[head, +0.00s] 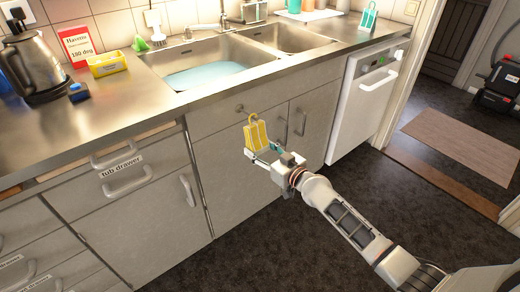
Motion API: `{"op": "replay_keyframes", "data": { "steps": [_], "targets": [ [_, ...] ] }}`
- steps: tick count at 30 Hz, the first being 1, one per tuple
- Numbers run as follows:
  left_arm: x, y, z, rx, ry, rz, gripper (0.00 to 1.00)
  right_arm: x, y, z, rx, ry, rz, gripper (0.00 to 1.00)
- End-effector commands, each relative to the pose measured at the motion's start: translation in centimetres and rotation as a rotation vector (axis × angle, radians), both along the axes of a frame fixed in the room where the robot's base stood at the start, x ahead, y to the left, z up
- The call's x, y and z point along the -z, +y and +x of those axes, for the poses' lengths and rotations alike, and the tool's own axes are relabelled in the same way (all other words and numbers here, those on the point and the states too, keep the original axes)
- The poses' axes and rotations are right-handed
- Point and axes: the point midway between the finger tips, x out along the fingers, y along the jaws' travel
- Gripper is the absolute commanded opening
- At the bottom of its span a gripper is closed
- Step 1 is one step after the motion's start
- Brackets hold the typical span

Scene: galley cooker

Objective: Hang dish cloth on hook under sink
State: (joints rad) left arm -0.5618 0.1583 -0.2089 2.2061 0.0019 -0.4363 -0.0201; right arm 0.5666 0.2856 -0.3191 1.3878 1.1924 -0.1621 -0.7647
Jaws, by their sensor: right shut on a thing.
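A yellow dish cloth (257,133) with a loop at its top stands up from my right gripper (262,156). The gripper is shut on the cloth's lower part, in front of the grey cupboard doors under the sink. A small round hook or knob (239,109) is on the cupboard front just below the counter edge, slightly left of and above the loop. I cannot tell whether the loop touches it. The sink (210,75) is above, with bluish water in its left basin. My left gripper is not in view.
Door handles (303,122) stick out right of the cloth, and drawer handles (126,180) to the left. A white dishwasher (366,95) is at the right. A kettle (32,62) and a yellow box (107,63) stand on the counter. The dark floor in front is clear.

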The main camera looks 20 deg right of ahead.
Motion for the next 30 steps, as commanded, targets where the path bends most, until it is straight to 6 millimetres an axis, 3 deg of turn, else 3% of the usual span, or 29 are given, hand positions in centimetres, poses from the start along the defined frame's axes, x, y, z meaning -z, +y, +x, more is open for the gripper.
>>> {"op": "replay_keyframes", "data": {
  "steps": [1, 2, 3, 17, 23, 30],
  "targets": [
    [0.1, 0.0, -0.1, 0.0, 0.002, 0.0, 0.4, 0.0, 0.0, 0.0, 0.0, 0.0, 0.0, 0.23],
    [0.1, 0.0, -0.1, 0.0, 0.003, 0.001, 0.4, 0.0, 0.0, 0.0, 0.0, 0.0, 0.0, 0.56],
    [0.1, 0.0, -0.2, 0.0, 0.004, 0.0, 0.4, 0.0, 0.0, 0.0, 0.0, 0.0, 0.0, 0.66],
    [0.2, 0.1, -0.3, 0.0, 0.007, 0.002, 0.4, 0.1, -0.2, -0.6, -0.001, 0.002, 0.002, 0.68],
    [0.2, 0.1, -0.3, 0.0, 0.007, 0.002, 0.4, -0.2, -1.2, -3.4, 0.001, 0.001, 0.001, 0.68],
    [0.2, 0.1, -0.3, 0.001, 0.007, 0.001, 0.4, -0.6, -2.9, -7.9, -0.001, 0.002, -0.002, 0.68]
  ]
}}
